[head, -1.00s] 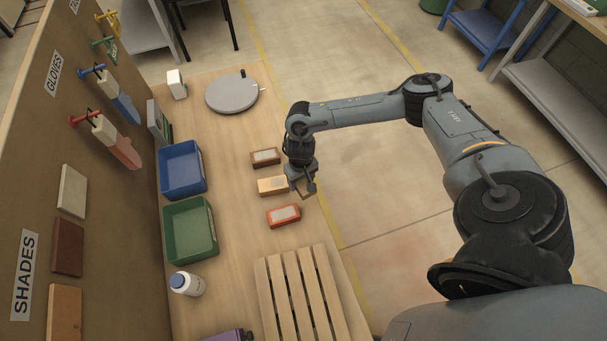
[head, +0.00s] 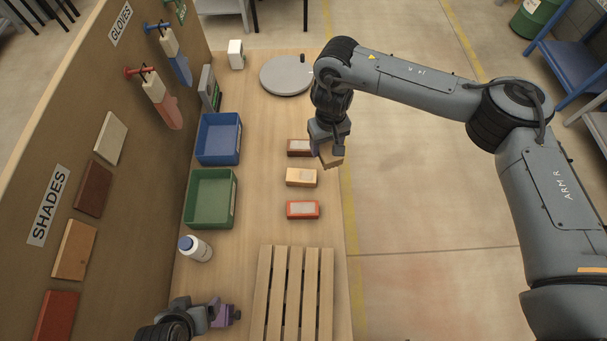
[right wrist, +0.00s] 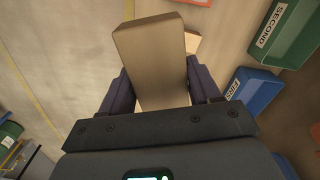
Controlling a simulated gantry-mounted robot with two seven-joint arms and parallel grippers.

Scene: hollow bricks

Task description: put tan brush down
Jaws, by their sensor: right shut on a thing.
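My right gripper (head: 328,154) is shut on a plain tan block, the tan brush (right wrist: 150,55), held in the air by the table's right edge. In the right wrist view the brush sits between the two dark fingers; no bristles show. In the head view the gripper partly covers a dark brown block (head: 294,147) on the table. A tan block (head: 301,183) and an orange-red block (head: 303,215), both with pale tops, lie in a row nearer to me. My left gripper (head: 230,315) is at the bottom left, its jaw opening unclear.
A blue bin (head: 236,142) and a green bin (head: 212,173) stand at the left, with a white bottle (head: 199,248) nearer. A slatted wooden rack (head: 282,300) lies in front. A grey round plate (head: 283,75) is at the back. Bare table lies between bins and blocks.

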